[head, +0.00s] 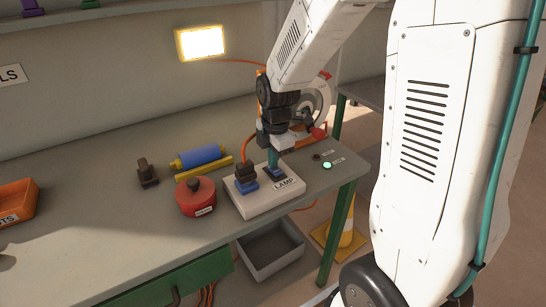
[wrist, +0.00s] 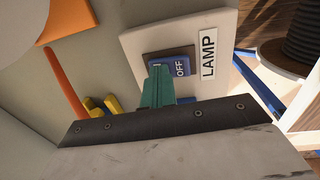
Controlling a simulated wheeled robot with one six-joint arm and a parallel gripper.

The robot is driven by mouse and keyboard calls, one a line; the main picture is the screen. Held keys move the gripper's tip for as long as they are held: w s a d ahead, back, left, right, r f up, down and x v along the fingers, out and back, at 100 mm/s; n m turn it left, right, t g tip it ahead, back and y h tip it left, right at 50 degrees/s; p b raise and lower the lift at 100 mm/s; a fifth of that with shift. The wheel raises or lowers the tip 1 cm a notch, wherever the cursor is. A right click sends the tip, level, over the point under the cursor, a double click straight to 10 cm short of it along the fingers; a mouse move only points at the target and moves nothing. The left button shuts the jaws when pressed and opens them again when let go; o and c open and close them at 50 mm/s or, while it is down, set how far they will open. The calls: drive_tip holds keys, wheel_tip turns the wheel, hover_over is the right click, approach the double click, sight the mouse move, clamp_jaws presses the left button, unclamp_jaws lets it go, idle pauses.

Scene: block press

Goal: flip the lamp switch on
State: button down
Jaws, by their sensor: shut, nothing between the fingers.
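The pale lamp box (head: 262,205), labelled LAMP, sits near the bench's right end; it also shows in the wrist view (wrist: 140,40). Its blue rocker switch (wrist: 182,67) shows the word OFF on its right half; the left half is mostly hidden by my fingers. My gripper (wrist: 158,72) is shut and empty, its teal fingertips at the left half of the switch. In the head view my gripper (head: 273,168) points down onto the box. Contact looks likely but is hard to tell. The wall lamp (head: 201,42) glows bright.
A black plug on a blue socket (head: 245,180) stands left of my gripper. A red round tin (head: 195,197), a blue roller (head: 200,156) and a dark block (head: 147,173) lie further left. A green light (head: 327,165) glows at the bench's right edge. A grey bin (head: 270,250) is below.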

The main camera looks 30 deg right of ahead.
drive_tip(key=shift+s+r, duration=0.15)
drive_tip(key=shift+s, duration=0.4)
wheel_tip(320, 180, up, 14)
drive_tip(key=w, duration=0.2)
idle(0.3)
idle(0.4)
